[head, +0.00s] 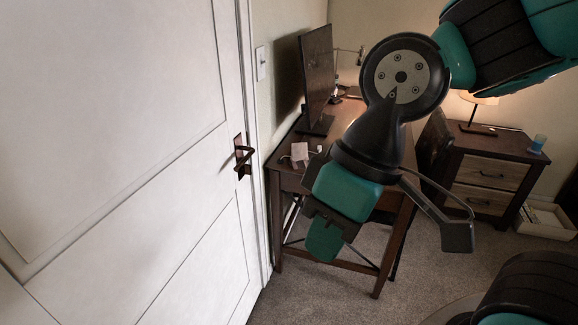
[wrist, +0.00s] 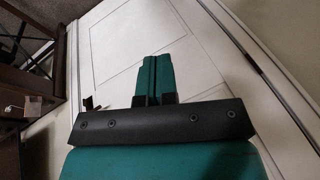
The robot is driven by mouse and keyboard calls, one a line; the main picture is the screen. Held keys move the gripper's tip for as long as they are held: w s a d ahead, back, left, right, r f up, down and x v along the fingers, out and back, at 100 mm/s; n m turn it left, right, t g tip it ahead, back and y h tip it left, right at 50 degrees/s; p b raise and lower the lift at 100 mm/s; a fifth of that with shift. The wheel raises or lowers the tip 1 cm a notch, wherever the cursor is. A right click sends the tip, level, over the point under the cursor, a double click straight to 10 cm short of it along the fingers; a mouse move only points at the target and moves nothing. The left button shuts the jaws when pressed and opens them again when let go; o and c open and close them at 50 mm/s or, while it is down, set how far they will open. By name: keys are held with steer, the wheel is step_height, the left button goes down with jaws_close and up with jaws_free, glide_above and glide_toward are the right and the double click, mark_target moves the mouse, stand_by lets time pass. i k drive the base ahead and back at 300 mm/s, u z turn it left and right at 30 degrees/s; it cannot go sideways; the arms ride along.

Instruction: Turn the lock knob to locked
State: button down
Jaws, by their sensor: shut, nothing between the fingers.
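A white door (head: 130,150) fills the left of the head view. Near its right edge is a dark handle on a plate (head: 240,157). A separate lock knob cannot be made out. My gripper (head: 324,244) hangs to the right of the handle and lower in the head view, apart from it, in front of the desk. In the wrist view, my gripper's teal fingers (wrist: 153,76) are pressed together, empty, with the white door (wrist: 115,45) behind them. A small dark piece (wrist: 91,103), perhaps the handle, shows left of the fingers, partly hidden by the gripper's body.
A brown desk (head: 285,150) with a monitor (head: 317,75) stands right of the door. A light switch (head: 260,63) is on the wall. A nightstand (head: 490,165) with a lamp and cup stands at the right. Carpet (head: 330,293) lies open in front.

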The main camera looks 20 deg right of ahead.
mark_target(247, 168)
steer(key=z, duration=1.35)
steer(key=i, duration=0.95)
steer(key=u, duration=1.25)
